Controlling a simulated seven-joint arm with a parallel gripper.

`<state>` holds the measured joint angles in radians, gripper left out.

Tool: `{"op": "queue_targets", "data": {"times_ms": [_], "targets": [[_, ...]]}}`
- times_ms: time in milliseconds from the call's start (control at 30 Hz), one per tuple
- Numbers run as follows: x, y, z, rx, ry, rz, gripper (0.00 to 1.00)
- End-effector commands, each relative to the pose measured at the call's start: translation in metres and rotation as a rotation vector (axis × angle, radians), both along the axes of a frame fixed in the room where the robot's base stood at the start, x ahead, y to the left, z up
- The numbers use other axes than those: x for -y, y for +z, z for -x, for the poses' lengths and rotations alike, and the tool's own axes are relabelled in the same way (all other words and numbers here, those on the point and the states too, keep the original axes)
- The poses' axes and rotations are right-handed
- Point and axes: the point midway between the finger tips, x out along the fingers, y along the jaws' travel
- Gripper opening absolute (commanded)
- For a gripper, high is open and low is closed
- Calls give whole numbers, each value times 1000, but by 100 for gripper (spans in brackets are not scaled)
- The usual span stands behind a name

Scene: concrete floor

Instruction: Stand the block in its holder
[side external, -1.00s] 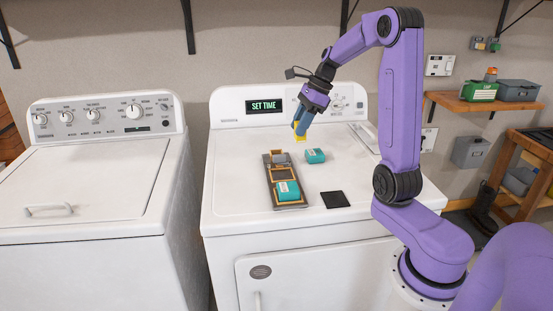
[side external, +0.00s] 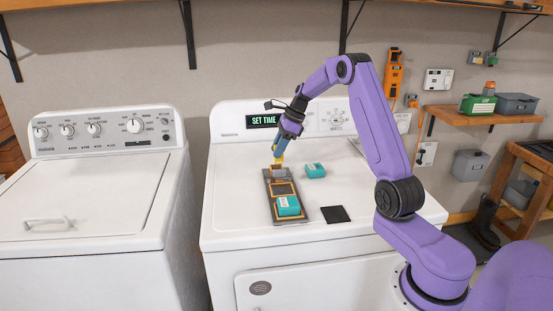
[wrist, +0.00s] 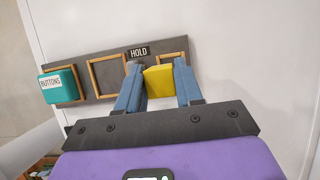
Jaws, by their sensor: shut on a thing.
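My gripper (side external: 279,154) is shut on a yellow block (wrist: 158,84). In the wrist view the block sits between my two blue-grey fingers. In the side view the block's yellow edge shows at the back end of a long grey tray (side external: 301,209). The tray (wrist: 86,58) has three wooden-framed places, and a HOLD label (wrist: 138,51) near the far-right frame (wrist: 172,44). My fingers and the block overlap that frame in the wrist view. I cannot tell whether the block is inside it or just above it.
A teal box labelled BUTTONS (wrist: 57,85) fills the tray's front place; the middle frame (wrist: 107,75) is empty. Another teal box (side external: 315,170) and a black square (side external: 335,214) lie right of the tray on the white machine (side external: 235,190).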

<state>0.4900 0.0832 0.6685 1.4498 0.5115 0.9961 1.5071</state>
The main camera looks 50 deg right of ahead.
Motion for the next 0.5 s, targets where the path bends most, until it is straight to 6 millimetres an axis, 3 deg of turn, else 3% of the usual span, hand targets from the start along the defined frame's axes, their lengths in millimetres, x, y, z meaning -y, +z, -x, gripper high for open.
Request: {"op": "queue_targets", "data": {"times_ms": [333, 500], "targets": [[6, -18, -14, 0, 0, 0, 5], [6, -43, -12, -3, 0, -2, 5]]}}
